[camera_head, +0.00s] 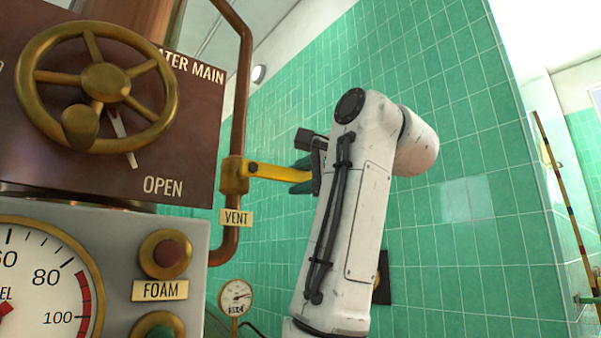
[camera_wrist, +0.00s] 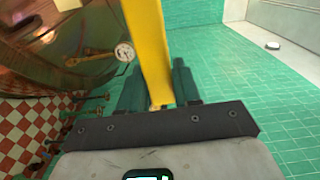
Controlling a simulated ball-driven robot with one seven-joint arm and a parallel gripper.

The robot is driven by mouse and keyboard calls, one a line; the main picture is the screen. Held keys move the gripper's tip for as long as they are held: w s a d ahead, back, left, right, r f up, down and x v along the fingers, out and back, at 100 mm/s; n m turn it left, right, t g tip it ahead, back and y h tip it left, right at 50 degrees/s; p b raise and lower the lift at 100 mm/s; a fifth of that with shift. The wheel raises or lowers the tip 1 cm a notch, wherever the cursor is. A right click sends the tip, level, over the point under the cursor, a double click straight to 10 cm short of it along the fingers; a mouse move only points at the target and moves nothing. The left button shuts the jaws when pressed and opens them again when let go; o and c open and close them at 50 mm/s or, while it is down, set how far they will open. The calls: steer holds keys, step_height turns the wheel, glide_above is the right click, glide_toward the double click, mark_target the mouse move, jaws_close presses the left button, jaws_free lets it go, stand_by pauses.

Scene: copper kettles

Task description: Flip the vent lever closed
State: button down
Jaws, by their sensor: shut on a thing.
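The vent lever (camera_head: 270,172) is a yellow bar on a brass valve body (camera_head: 234,176) on the copper pipe. It points right, nearly level with a slight downward slope, above the VENT label (camera_head: 236,217). My gripper (camera_head: 303,176) is at the lever's free right end, mostly hidden behind my white arm. In the wrist view the yellow lever (camera_wrist: 148,45) runs between the two dark green fingers of my gripper (camera_wrist: 158,85). The gripper is shut on the lever.
Left of the lever are a brass handwheel (camera_head: 100,80) on a dark WATER MAIN panel and a grey box with a FOAM button (camera_head: 164,254) and a dial (camera_head: 40,275). A small gauge (camera_head: 235,297) stands below the lever. A green tiled wall (camera_head: 450,200) is behind.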

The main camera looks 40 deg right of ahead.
steer(key=shift+d+f+m, duration=0.1)
steer(key=shift+f+m, duration=0.2)
steer(key=shift+f, duration=0.1)
steer(key=c, duration=0.9)
jaws_free()
steer(key=shift+r, duration=0.1)
steer(key=shift+s, duration=0.15)
steer(key=shift+s+d+b, duration=0.15)
steer(key=shift+s+b, duration=3.05)
steer(key=shift+s, duration=2.05)
